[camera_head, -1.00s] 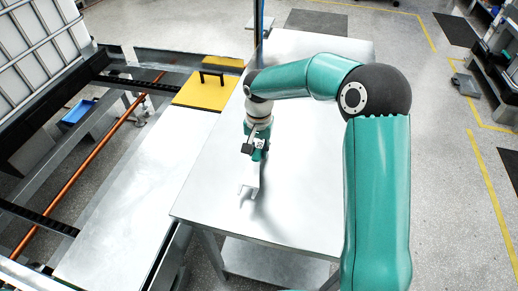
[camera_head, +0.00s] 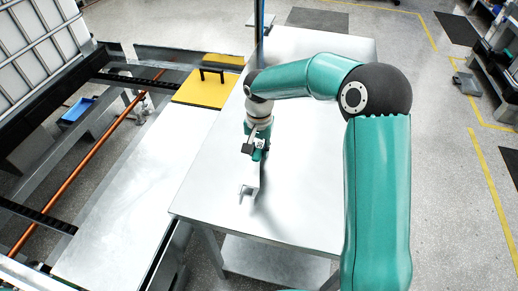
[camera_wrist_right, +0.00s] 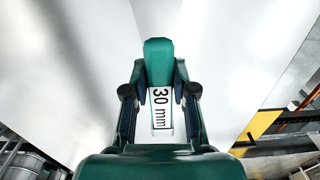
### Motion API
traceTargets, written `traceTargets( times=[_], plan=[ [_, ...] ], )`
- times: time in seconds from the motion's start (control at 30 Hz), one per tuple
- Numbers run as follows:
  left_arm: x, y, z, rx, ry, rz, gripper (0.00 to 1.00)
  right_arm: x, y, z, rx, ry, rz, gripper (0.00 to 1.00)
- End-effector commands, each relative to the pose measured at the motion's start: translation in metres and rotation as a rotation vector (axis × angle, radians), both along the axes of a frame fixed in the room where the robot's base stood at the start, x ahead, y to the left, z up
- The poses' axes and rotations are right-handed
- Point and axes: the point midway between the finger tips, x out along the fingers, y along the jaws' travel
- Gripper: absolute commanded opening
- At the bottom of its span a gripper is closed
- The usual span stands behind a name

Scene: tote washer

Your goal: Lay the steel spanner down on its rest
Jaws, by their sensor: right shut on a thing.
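My right gripper (camera_head: 258,148) is over the steel table, shut on the spanner. In the right wrist view its fingers (camera_wrist_right: 160,95) close on both sides of a green piece and a pale face marked "30 mm" on the spanner (camera_wrist_right: 162,118). In the head view a pale steel length of the spanner (camera_head: 252,178) runs from the gripper toward the table's near side, ending in a small forked shape. I cannot tell this end from the rest, nor whether it touches the table. My left gripper is out of view.
The steel table (camera_head: 213,190) is mostly bare around the gripper. A yellow block with a black handle (camera_head: 205,90) lies to the left, beyond a long pale panel (camera_head: 130,210). A dark frame with an orange pipe (camera_head: 75,175) stands further left.

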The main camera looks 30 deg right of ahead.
Motion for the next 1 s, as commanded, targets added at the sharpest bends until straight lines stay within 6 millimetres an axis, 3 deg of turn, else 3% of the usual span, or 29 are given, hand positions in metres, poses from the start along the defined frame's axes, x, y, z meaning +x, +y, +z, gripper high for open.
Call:
traceTargets(
  times=[0.4, 1.0],
  plan=[
    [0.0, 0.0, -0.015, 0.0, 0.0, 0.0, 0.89, 0.0, -0.002, -0.017, 0.0, -0.001, -0.002, 0.0],
    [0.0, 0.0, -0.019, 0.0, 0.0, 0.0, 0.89, 0.0, -0.002, -0.021, 0.0, -0.001, -0.001, 0.0]
  ],
)
